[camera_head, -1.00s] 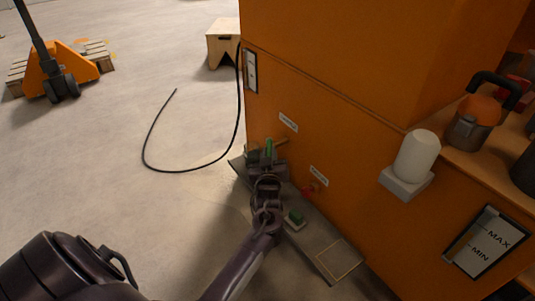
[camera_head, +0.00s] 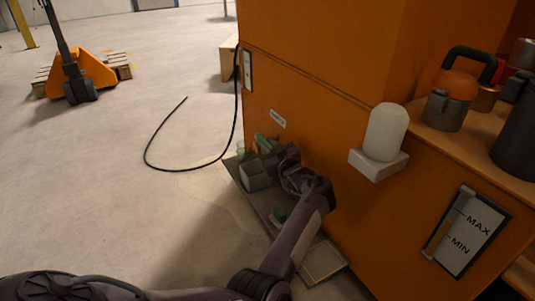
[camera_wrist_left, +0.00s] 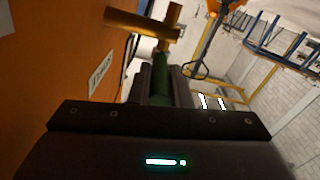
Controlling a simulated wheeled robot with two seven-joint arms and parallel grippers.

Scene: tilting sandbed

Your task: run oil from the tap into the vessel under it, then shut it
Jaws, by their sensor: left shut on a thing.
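The tap's green lever (camera_head: 262,142) shows low on the side of the orange cabinet. In the left wrist view the green lever (camera_wrist_left: 160,78) runs between my finger pads, below the brass tap body (camera_wrist_left: 150,24). A grey box-like vessel (camera_head: 256,177) stands below the lever on the drip tray. Its inside and any oil stream cannot be made out. My right gripper is not in view.
A white bottle (camera_head: 386,132) on a bracket and a MAX/MIN gauge (camera_head: 467,232) stick out at right. A black hose (camera_head: 190,168) lies on open floor left.

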